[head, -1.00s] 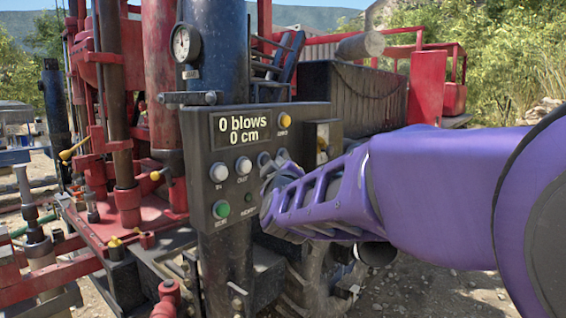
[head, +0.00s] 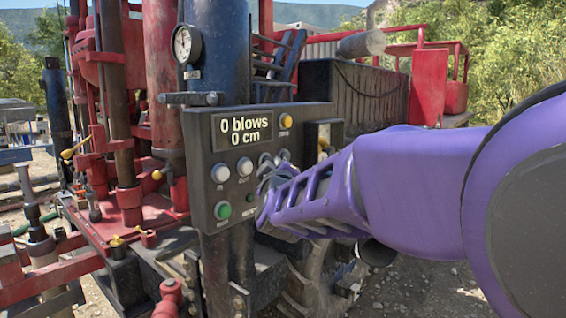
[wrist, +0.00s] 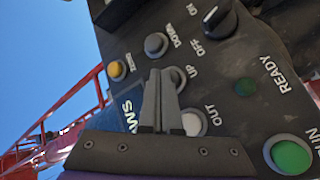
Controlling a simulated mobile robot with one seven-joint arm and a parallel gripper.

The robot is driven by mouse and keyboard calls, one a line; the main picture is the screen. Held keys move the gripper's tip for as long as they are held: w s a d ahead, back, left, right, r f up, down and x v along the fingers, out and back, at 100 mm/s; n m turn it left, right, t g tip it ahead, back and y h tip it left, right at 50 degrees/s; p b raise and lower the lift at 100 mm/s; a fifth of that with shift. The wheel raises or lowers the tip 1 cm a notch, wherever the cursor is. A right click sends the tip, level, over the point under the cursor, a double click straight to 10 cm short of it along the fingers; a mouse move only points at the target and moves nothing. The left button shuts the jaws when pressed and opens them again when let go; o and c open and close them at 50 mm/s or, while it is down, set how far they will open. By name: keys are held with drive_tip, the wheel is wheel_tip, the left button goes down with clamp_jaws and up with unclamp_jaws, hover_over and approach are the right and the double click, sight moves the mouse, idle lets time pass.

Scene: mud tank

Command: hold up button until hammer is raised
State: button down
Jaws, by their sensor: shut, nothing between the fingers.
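The dark control panel (head: 205,172) stands on the rig, with a display (head: 242,132) reading "0 blows" and "0 cm". In the wrist view, the grey up button (wrist: 178,78) shows beside my fingertips, partly covered by them. My gripper (wrist: 160,74) is shut and empty, its fingers pointing at the panel near that button. I cannot tell whether the tips touch it. In the head view, my gripper (head: 274,170) covers the panel's right part and hides the up button. I cannot single out the hammer among the rig's parts.
Close around the fingers are the down button (wrist: 156,45), the yellow zero button (wrist: 117,70) and the white out button (wrist: 193,122). A black on/off knob (wrist: 221,18), a dark ready lamp (wrist: 245,86) and the green run button (wrist: 290,155) lie further right.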

drive_tip(key=shift+w+a, duration=0.2)
drive_tip(key=shift+a, duration=0.1)
idle(0.4)
drive_tip(key=shift+s+d, duration=0.1)
idle(2.5)
drive_tip(key=shift+s+d, duration=0.5)
drive_tip(key=shift+d, duration=0.15)
drive_tip(key=s+d+b, duration=0.1)
drive_tip(key=d, duration=0.1)
drive_tip(key=s+d+b, duration=0.1)
drive_tip(key=s+d, duration=0.1)
drive_tip(key=shift+s+r, duration=0.1)
idle(0.3)
